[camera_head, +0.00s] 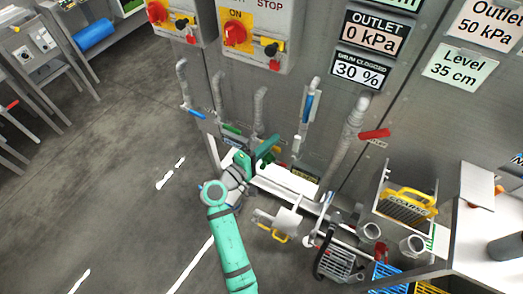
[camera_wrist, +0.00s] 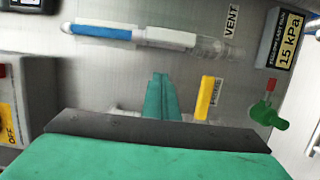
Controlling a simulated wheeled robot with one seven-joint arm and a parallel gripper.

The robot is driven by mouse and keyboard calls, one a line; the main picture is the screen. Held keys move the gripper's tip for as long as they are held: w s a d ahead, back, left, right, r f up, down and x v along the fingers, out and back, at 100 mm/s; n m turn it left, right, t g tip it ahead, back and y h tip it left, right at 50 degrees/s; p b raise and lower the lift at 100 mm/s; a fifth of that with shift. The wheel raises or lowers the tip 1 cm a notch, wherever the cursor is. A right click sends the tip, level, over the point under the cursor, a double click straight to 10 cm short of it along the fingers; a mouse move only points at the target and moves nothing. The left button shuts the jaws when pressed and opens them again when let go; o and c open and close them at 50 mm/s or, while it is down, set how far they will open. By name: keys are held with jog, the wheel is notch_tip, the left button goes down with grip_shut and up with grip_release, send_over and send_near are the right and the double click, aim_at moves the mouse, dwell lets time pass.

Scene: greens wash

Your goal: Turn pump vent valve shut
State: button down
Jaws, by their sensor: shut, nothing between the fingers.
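My gripper (camera_head: 268,148) is by the lower wall among the pipes. In the wrist view its green fingers (camera_wrist: 161,97) are together and empty. A yellow handle (camera_wrist: 204,97) stands just right of the fingers in the wrist view, seemingly apart from them, beside a small label I cannot read. A VENT label (camera_wrist: 231,22) is at the top, by the clear end of a blue-and-white tube (camera_wrist: 130,34). Which handle belongs to the vent valve is not certain. In the head view my gripper and arm hide the yellow handle.
A green valve handle (camera_wrist: 267,115) is at the right of the wrist view, by a 15 kPa sign (camera_wrist: 286,40). A cart (camera_head: 465,225) stands right; the floor (camera_head: 120,150) at left is clear.

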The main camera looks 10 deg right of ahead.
aim_at(296, 148)
jog(key=shift+s+d, duration=0.35)
jog(key=shift+d, duration=0.3)
jog(key=shift+s+d, duration=0.3)
jog(key=shift+d, duration=0.35)
jog(key=shift+s+d, duration=0.35)
jog(key=shift+d, duration=0.3)
jog(key=shift+s+d, duration=0.1)
